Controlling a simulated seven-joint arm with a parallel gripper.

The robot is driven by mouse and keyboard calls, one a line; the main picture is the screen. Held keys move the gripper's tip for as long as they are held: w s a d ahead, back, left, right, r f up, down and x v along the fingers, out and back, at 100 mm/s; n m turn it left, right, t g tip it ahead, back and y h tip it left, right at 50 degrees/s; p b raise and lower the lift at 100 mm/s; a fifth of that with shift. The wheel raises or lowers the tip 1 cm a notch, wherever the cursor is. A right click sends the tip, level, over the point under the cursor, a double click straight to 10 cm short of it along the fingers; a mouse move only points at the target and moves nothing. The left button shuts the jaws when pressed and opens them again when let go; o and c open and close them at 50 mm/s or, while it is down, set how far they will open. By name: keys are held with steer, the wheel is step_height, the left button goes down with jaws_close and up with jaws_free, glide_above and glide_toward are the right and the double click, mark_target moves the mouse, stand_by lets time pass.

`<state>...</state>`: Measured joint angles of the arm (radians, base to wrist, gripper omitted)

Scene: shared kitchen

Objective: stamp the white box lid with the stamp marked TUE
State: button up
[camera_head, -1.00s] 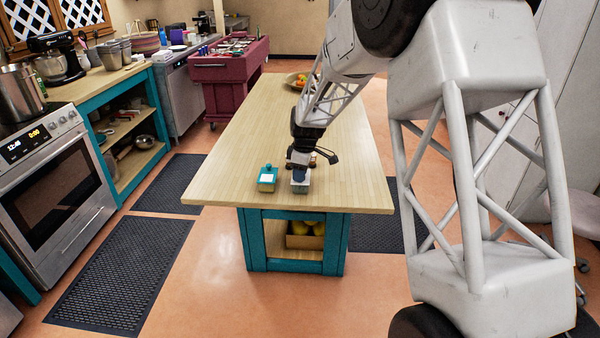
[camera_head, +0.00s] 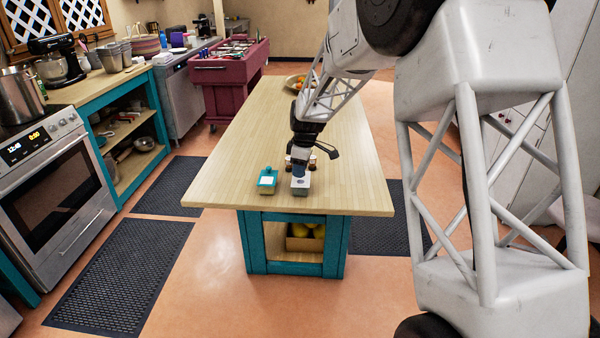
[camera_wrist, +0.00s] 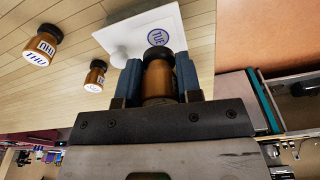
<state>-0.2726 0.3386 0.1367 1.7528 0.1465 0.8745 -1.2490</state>
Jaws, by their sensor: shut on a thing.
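My gripper (camera_head: 299,168) is above the white box (camera_head: 301,187) near the front of the island. In the wrist view my gripper (camera_wrist: 158,76) is shut on a brown stamp (camera_wrist: 158,84) with a black end, held between the blue fingers. The held stamp's own marking is not visible. The white box lid (camera_wrist: 140,30) bears a round blue print (camera_wrist: 157,37) reading TUE, beside the stamp's black end. The stamp appears raised off the lid.
The front edge is close to the boxes.

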steer(key=shift+r, duration=2.15)
steer(key=shift+d, duration=0.1)
steer(key=w+d+r+m, duration=0.2)
steer(key=d+m, duration=0.6)
steer(key=d, duration=0.4)
steer(key=w+d+r+m+t+h, duration=0.1)
steer(key=w+d+r+m, duration=0.1)
steer(key=d+m, duration=0.6)
steer(key=shift+w+d, duration=0.35)
steer(key=shift+d, duration=1.9)
steer(key=shift+a, duration=0.15)
